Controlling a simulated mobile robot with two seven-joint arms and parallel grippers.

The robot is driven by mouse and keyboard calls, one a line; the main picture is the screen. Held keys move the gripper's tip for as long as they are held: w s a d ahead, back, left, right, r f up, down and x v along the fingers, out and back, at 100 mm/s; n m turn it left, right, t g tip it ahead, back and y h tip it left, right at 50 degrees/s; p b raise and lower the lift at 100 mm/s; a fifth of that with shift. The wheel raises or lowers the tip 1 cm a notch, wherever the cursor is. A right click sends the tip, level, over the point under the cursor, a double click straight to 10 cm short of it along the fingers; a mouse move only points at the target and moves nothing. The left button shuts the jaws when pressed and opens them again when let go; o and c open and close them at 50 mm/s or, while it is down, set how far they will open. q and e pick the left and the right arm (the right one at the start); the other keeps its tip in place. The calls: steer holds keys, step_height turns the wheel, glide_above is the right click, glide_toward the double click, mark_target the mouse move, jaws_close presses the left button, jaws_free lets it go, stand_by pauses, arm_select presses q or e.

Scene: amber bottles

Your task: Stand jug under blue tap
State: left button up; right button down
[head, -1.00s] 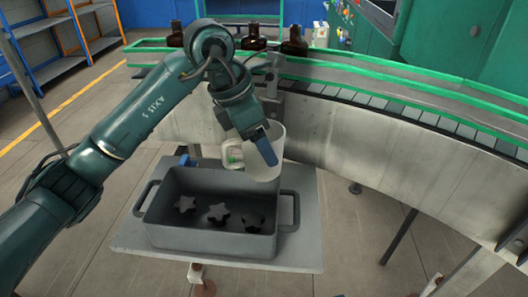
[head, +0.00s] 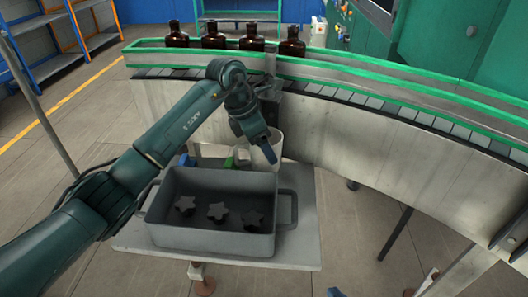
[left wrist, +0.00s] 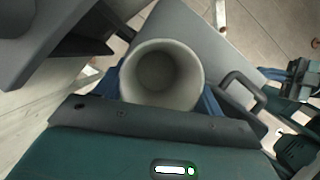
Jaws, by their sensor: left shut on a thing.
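The pale jug (head: 277,146) is behind the grey crate at the back of the small table. My left gripper (head: 268,151) is shut on it, with a blue finger against its side. The left wrist view looks into the jug's round mouth (left wrist: 163,78), between blue fingers; the inside looks empty. The crate hides the jug's base, so I cannot tell whether it touches the table. A blue piece (head: 187,160), likely the blue tap, shows left of the jug; a green piece (head: 229,162) is nearer. Only a blue fingertip of my right gripper (head: 335,292) shows at the bottom edge.
The grey crate (head: 210,241) holds dark star-shaped pieces (head: 217,212) and stands on the small table (head: 304,215). Behind it curves a conveyor (head: 340,135) with green rails, carrying several amber bottles (head: 252,38). The table's right strip is clear.

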arm_select(q)
step_height(320, 180, down, 3)
steer(key=shift+r, duration=0.1)
steer(key=shift+w+f, duration=0.2)
steer(key=shift+f, duration=0.05)
steer(key=shift+f, duration=0.2)
steer(key=o, duration=1)
